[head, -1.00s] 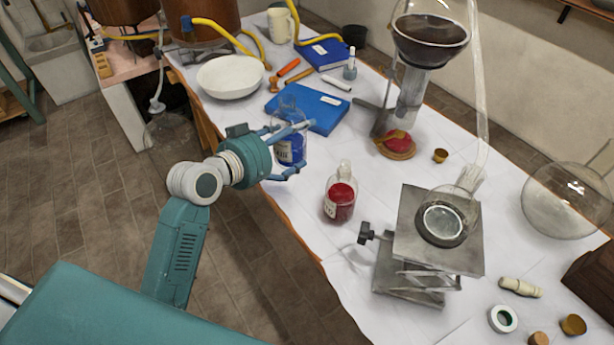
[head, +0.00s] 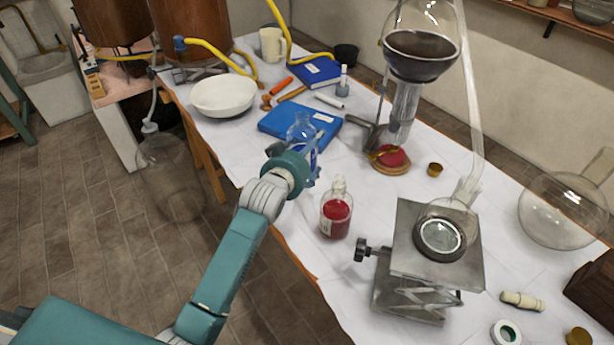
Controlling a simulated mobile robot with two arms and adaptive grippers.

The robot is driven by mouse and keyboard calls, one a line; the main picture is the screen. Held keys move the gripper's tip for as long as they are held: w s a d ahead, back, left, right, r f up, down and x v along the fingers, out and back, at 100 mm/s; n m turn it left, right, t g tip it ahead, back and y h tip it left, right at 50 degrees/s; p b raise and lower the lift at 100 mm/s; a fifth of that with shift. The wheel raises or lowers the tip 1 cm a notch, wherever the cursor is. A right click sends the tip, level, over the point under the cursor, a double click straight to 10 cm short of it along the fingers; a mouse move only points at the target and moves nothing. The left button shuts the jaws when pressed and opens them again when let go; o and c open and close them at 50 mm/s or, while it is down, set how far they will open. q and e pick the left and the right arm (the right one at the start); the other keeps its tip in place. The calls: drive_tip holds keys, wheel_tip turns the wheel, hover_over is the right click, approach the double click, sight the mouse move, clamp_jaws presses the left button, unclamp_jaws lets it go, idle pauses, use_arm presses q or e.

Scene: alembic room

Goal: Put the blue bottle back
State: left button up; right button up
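The blue bottle (head: 301,131), clear glass at the top with blue lower down, is near the front edge of the table, in front of the blue book. My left gripper (head: 312,170) is around it from the near side and appears shut on it. The hand and wrist hide the bottle's lower part, so I cannot tell whether its base touches the table. A similar bottle with red contents (head: 336,213) stands upright on the table, to the right of and nearer than my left gripper. My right gripper is not in view.
A blue book (head: 280,119) lies just behind the bottle, with a white bowl (head: 223,97) to its left. A metal lab jack (head: 415,270) holding a round flask stands at right. A glass apparatus (head: 405,100) rises behind. White cloth is clear around the red bottle.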

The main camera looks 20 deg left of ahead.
use_arm(q)
wheel_tip(320, 180, down, 9)
drive_tip(key=shift+f, duration=0.15)
drive_tip(key=o, duration=1.8)
drive_tip(key=shift+f, duration=0.15)
drive_tip(key=shift+s, duration=0.1)
drive_tip(key=shift+s, duration=0.1)
drive_tip(key=v, duration=1.1)
drive_tip(key=shift+s, duration=0.4)
